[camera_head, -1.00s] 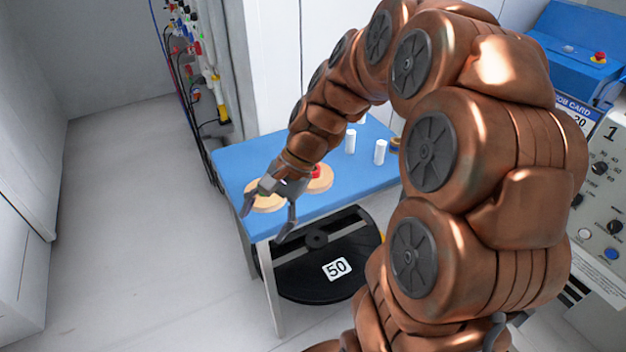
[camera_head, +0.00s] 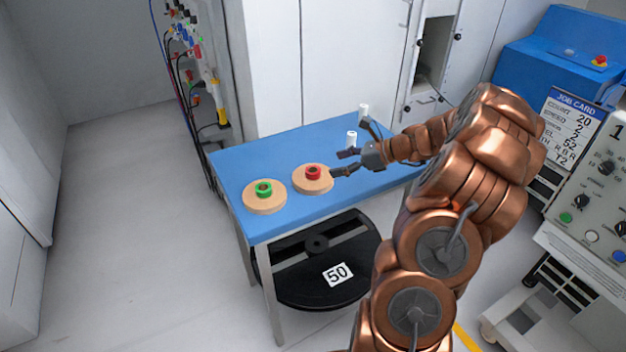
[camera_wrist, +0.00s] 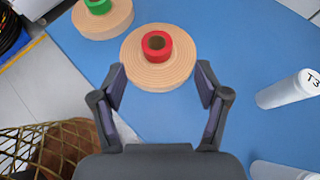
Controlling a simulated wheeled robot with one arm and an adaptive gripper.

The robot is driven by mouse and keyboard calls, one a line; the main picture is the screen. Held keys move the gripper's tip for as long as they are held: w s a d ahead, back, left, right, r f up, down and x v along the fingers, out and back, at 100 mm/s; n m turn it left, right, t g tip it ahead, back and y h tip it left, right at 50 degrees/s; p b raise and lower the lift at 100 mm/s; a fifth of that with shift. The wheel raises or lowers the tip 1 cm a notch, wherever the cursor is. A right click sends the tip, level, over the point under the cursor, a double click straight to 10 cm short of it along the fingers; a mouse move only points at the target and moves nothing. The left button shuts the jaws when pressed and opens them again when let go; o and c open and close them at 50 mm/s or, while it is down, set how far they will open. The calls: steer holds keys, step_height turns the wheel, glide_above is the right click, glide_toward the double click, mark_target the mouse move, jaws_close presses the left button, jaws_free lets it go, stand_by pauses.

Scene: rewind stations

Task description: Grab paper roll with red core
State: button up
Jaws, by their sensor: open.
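The paper roll with the red core (camera_head: 313,183) lies flat on the blue table, a tan disc with the red core (camera_head: 313,172) standing up from its middle. In the wrist view the roll (camera_wrist: 158,76) is just beyond my open fingers, centred between them. My gripper (camera_head: 342,163) is open and empty, just right of this roll in the head view. In the wrist view my gripper (camera_wrist: 160,86) has one finger on each side of the roll's near edge. I cannot tell whether a fingertip touches it.
A roll with a green core (camera_head: 264,196) lies to the left on the blue table (camera_head: 290,222). White cylinders (camera_head: 351,138) stand behind my gripper; one marked T3 (camera_wrist: 290,89) shows at right in the wrist view. A black reel marked 50 (camera_head: 310,270) is under the table.

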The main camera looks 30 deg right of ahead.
mark_target(307, 171)
steer(key=shift+a+p+x, duration=0.2)
steer(key=shift+p+x, duration=0.3)
steer(key=shift+x, duration=3.25)
steer(key=shift+s, duration=0.2)
steer(key=c, duration=1.3)
steer(key=shift+r, duration=0.15)
